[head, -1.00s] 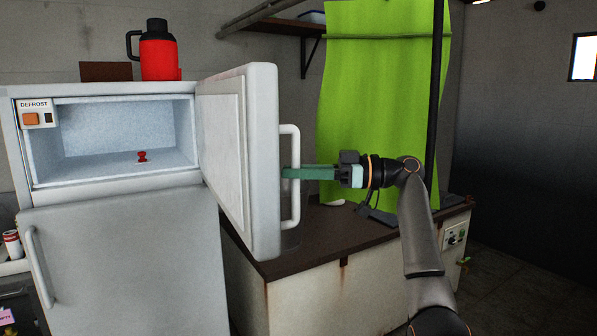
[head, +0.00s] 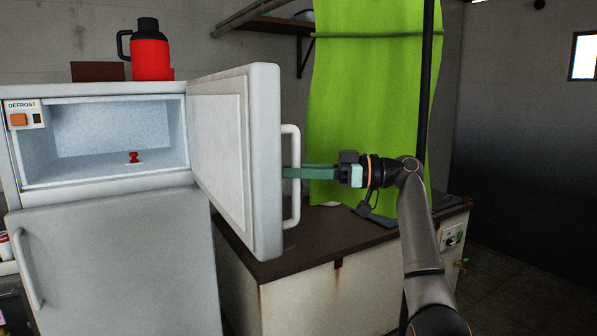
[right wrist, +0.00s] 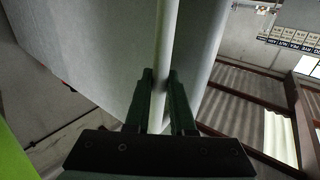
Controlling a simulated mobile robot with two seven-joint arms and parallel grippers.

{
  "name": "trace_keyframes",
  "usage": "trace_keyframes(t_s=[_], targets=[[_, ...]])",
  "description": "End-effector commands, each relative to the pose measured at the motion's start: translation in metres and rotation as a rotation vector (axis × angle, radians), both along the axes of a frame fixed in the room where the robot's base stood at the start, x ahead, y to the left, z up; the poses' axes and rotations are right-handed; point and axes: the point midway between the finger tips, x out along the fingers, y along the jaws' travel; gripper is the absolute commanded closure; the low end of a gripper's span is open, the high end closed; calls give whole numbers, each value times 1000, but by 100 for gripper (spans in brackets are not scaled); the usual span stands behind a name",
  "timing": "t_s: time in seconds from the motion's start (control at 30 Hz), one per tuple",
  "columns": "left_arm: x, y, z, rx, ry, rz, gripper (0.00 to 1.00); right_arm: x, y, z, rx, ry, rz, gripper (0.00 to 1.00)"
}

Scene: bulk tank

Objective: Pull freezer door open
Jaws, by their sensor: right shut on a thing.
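The freezer door (head: 235,150) is the white upper door of the fridge, and it stands wide open, swung out to the right. The freezer compartment (head: 115,140) is in plain view, with a small red object (head: 134,157) on its floor. The door's white vertical handle (head: 291,140) is on its outer side. My right gripper (head: 291,172) reaches in from the right and is shut on the handle. In the right wrist view, the handle bar (right wrist: 163,50) runs between the two green fingers (right wrist: 161,105). My left gripper is not in view.
A red jug (head: 151,55) stands on top of the fridge. The lower fridge door (head: 120,260) is shut. A dark-topped tank (head: 320,235) stands right behind the open door, with a green curtain (head: 370,100) beyond. Open floor lies at the far right.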

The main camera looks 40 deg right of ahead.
Motion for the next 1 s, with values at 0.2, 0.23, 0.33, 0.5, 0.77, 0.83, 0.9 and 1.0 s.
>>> trace_keyframes(t_s=[0.2, 0.23, 0.33, 0.5, 0.77, 0.83, 0.9, 1.0], targets=[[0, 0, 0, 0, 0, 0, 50, 1, 0, 2, 4, -3, -5, 60], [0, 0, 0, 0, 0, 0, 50, 1, 0, 2, 4, -3, -5, 56], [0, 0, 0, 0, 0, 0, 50, 1, 0, 1, 3, -3, -4, 48], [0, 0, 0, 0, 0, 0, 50, 1, 0, 1, 2, -2, -3, 48], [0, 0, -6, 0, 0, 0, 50, -13, -18, -1, 2, -2, -6, 48], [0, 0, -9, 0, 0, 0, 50, -22, -28, -1, 2, -1, -6, 48], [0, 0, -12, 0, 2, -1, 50, -32, -41, -1, 2, -2, -7, 48], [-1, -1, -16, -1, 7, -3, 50, -46, -58, -1, 3, -3, -6, 48]])
